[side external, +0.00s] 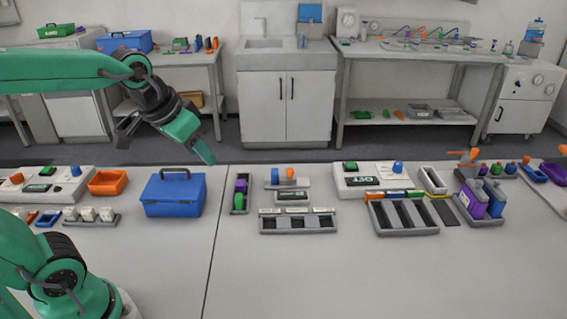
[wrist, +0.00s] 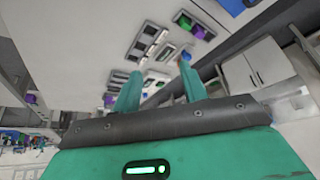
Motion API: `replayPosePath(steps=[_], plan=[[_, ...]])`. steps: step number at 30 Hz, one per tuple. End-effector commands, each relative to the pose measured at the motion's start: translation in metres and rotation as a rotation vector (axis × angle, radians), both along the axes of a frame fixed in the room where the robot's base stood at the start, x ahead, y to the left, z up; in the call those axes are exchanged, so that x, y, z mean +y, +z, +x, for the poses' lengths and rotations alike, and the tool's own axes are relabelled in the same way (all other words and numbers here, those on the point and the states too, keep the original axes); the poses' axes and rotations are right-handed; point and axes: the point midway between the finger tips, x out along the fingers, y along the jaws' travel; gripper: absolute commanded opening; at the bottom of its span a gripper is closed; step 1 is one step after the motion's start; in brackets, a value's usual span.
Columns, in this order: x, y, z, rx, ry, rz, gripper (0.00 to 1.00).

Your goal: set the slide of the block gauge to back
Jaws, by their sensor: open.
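What looks like the block gauge (side external: 272,186) is a small grey base beyond the middle of the bench, with a blue block and an orange knob-like part on it. A small grey unit with a green display sits at its front. I cannot tell which part is the slide or where it stands. In the wrist view the gauge (wrist: 186,54) is small, near the tip of the right finger. My gripper (side external: 207,156) is open and empty, high above the bench, left of the gauge and apart from it. Its two green fingers also show in the wrist view (wrist: 159,80).
A blue box (side external: 174,196) stands left of the gauge. A narrow tray (side external: 233,207) with purple and green blocks is between them. A grey three-slot tray (side external: 298,227) lies in front of the gauge, and a device with a green button (side external: 345,180) to the right.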

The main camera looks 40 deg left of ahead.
Motion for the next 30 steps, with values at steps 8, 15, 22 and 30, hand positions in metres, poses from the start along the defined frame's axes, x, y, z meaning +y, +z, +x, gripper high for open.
replayPosePath(steps=[8,15,22,30], plan=[[0.007,-0.004,0.064,0.021,0.002,0.007,0.43],[0.015,-0.018,0.119,0.035,0.006,0.011,0.43],[0.024,-0.042,0.171,0.048,0.007,0.015,0.43],[0.035,-0.083,0.227,0.064,0.01,0.02,0.43]])
